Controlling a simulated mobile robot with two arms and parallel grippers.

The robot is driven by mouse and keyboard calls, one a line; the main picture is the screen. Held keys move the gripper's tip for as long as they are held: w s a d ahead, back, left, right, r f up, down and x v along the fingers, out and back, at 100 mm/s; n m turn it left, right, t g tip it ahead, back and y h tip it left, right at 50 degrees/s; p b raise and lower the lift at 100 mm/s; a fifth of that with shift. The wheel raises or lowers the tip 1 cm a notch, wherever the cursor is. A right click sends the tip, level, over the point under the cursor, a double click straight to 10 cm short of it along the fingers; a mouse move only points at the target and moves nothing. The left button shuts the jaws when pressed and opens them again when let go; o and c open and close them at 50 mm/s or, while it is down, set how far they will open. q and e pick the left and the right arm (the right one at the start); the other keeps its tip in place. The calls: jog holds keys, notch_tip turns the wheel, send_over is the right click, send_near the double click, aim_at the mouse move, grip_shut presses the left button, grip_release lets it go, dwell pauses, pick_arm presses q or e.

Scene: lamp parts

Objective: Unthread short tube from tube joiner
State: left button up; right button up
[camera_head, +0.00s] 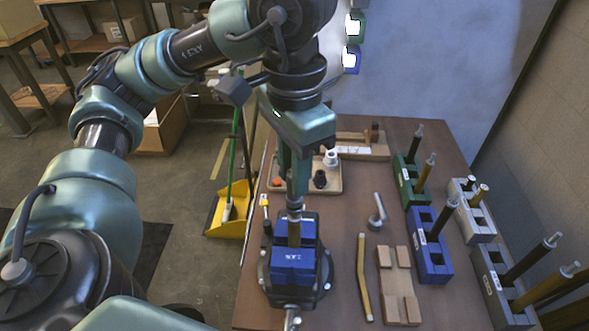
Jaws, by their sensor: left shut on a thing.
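A blue-jawed vise (293,266) stands at the left part of the table. I cannot tell for sure which piece is the short tube and which is the tube joiner. My left gripper (295,196) points straight down above the vise and is shut on the silver piece at the top of this upright stack. The fingers partly hide the top. My right gripper is not in view.
Green (411,182), blue (430,245) and grey (473,209) racks at the right hold upright tubes. A wooden tray (331,184) with small parts lies behind the vise.

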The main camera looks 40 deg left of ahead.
pick_arm(q)
jog(key=shift+w+r+p, duration=0.1)
jog(key=shift+r+p, duration=0.2)
jog(key=shift+r, duration=0.1)
grip_shut()
jog(key=shift+r+p, duration=0.45)
jog(key=shift+r, duration=0.1)
jog(key=o, duration=0.8)
grip_release()
jog(key=shift+o, duration=0.7)
jog(key=shift+r+p, duration=0.5)
jog(key=shift+r, duration=3.35)
